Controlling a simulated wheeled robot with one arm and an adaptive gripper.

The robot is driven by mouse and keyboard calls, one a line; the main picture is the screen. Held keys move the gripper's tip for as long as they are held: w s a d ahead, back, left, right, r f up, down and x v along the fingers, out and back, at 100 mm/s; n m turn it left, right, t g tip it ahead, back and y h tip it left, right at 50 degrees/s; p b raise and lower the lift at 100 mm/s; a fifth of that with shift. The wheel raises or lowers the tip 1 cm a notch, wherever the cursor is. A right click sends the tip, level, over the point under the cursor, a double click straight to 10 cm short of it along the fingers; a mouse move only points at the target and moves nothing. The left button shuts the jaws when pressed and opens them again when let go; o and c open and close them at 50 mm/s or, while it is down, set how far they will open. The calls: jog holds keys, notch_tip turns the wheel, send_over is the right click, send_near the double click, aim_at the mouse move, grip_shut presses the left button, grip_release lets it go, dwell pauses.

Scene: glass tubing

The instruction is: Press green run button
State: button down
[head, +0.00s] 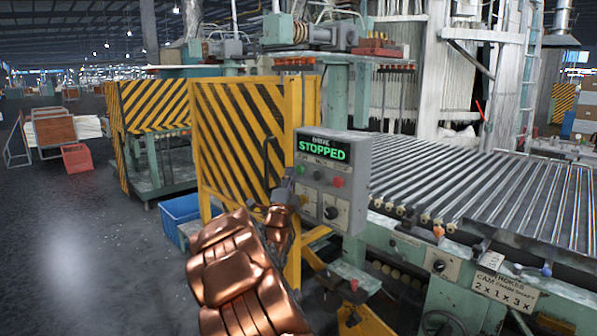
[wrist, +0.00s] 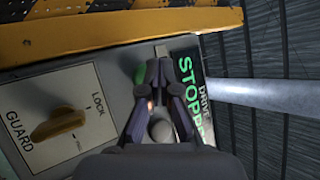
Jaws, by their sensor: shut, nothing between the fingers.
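The control panel (head: 357,160) is a grey box with a screen (head: 323,149) reading STOPPED in green. Below the screen sit the small green run button (head: 301,169), a grey button (head: 317,175) and a red button (head: 338,182). My gripper (head: 287,184) is at the panel's left edge, just below and left of the green button. In the wrist view my gripper (wrist: 160,70) is shut and empty over the panel face. The green button (wrist: 139,75) shows beside the left fingertip, partly hidden by it. I cannot tell whether they touch.
A yellow-black striped guard (head: 235,130) stands left of the panel. A roller conveyor (head: 480,180) extends right. A blue bin (head: 182,212) stands on the floor at left.

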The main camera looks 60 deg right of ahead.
dwell(0.4)
jog(key=shift+s+d+b, duration=0.15)
jog(key=shift+d+b, duration=0.25)
jog(key=shift+s+d, duration=0.1)
jog(key=shift+d, duration=0.35)
dwell(0.9)
jog(key=shift+b, duration=0.3)
jog(key=shift+a+b, duration=0.7)
jog(key=shift+a, duration=0.15)
jog(key=shift+w, duration=0.2)
